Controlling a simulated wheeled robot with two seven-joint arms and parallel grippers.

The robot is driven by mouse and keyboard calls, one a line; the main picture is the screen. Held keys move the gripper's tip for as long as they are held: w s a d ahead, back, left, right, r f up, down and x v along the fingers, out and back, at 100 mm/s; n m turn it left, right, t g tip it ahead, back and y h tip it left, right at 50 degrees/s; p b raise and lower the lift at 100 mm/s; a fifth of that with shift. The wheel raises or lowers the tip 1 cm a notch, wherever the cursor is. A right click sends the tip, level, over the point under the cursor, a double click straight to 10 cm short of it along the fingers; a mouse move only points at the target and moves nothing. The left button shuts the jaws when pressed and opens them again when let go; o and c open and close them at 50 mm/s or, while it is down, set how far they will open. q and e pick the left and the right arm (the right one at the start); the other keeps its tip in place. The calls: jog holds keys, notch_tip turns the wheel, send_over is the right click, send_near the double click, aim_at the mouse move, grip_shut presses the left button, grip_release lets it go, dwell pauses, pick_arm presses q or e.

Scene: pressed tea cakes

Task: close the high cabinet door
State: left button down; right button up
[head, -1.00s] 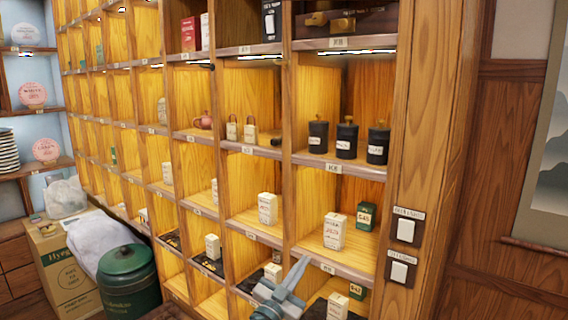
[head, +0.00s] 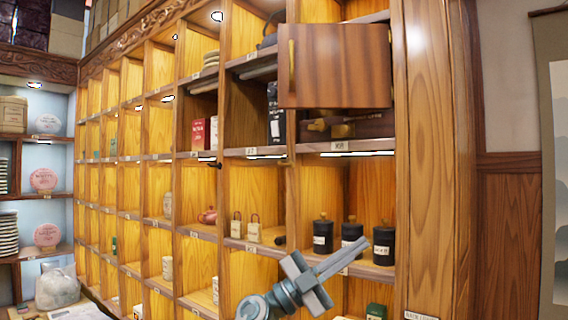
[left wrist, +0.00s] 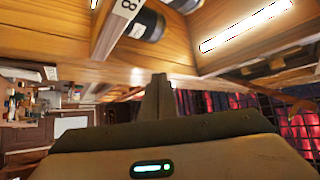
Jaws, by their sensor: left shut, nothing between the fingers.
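The high cabinet door (head: 335,66) is a small brown wooden panel at the upper right of the shelf wall in the head view. It stands out from its compartment, partly open, with a pale handle (head: 291,62) at its left edge. Dark wood and a brassy item show in the compartment below it. My left gripper (head: 364,241) is shut and empty, below the door and in front of the black jars' row, apart from the door. Its shut fingers (left wrist: 159,90) also show in the left wrist view. My right gripper is not in view.
Black jars (head: 323,234) stand on the shelf behind my left gripper. Two small tagged boxes (head: 254,232) and a pink teapot (head: 208,216) are further left. A thick wooden post (head: 432,150) borders the shelves on the right. The space in front of the door looks clear.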

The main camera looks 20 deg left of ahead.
pick_arm(q)
jog(key=s+d+r+m+g+y, duration=0.1)
jog(key=s+r+m+g+y, duration=0.3)
jog(key=r, duration=0.6)
jog(key=s+d+r+m+y, duration=0.1)
jog(key=s+r+m, duration=0.1)
jog(key=s+r, duration=0.5)
jog(key=s+a+r+n+t+y, duration=0.4)
jog(key=a+r, duration=0.3)
jog(key=r, duration=0.4)
jog(key=s+a+r+n+t+y, duration=0.5)
jog(key=s+a+r+y, duration=0.2)
jog(key=r, duration=0.4)
jog(key=shift+s+a+t, duration=0.3)
jog(key=shift+a, duration=0.4)
jog(key=shift+w+d, duration=0.1)
jog(key=shift+w, duration=0.1)
